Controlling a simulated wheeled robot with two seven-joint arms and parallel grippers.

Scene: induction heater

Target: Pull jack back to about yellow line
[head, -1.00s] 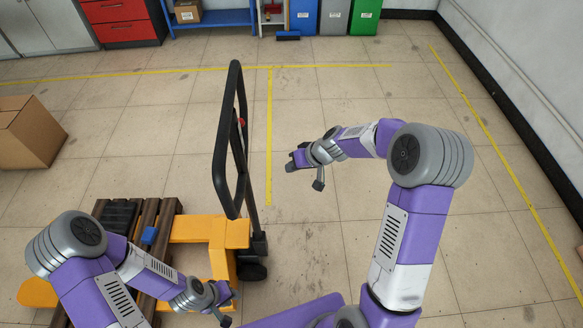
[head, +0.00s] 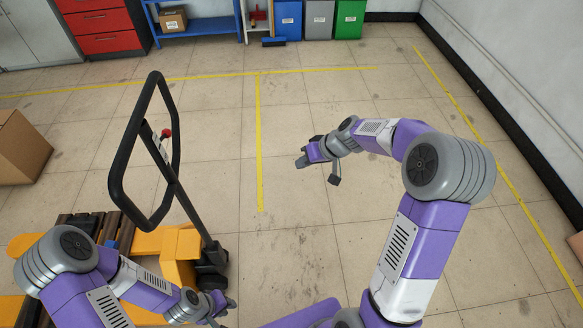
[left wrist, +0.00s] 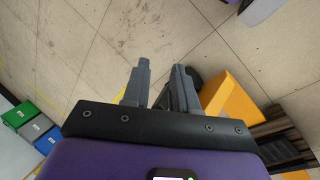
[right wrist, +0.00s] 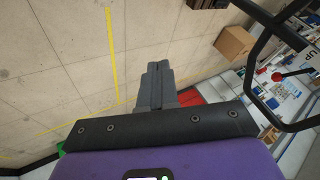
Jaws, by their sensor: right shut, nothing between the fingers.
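The yellow pallet jack (head: 180,255) stands at lower left in the head view. Its black loop handle (head: 115,170) leans up and left, with a red knob at its middle. A yellow floor line (head: 259,140) runs right of the jack, apart from it. My left gripper (head: 230,305) is low beside the jack, not touching the handle. In the left wrist view its fingers (left wrist: 158,90) are apart and empty, with the jack's yellow body (left wrist: 238,100) to their right. My right gripper (head: 300,162) is over the floor right of the line. Its fingers (right wrist: 157,85) are together and empty.
A wooden pallet (head: 90,222) lies at the jack, partly hidden by my left arm. A cardboard box (head: 20,148) stands at far left. Red drawers (head: 100,22) and blue, grey and green bins (head: 318,18) line the back wall. The middle floor is clear.

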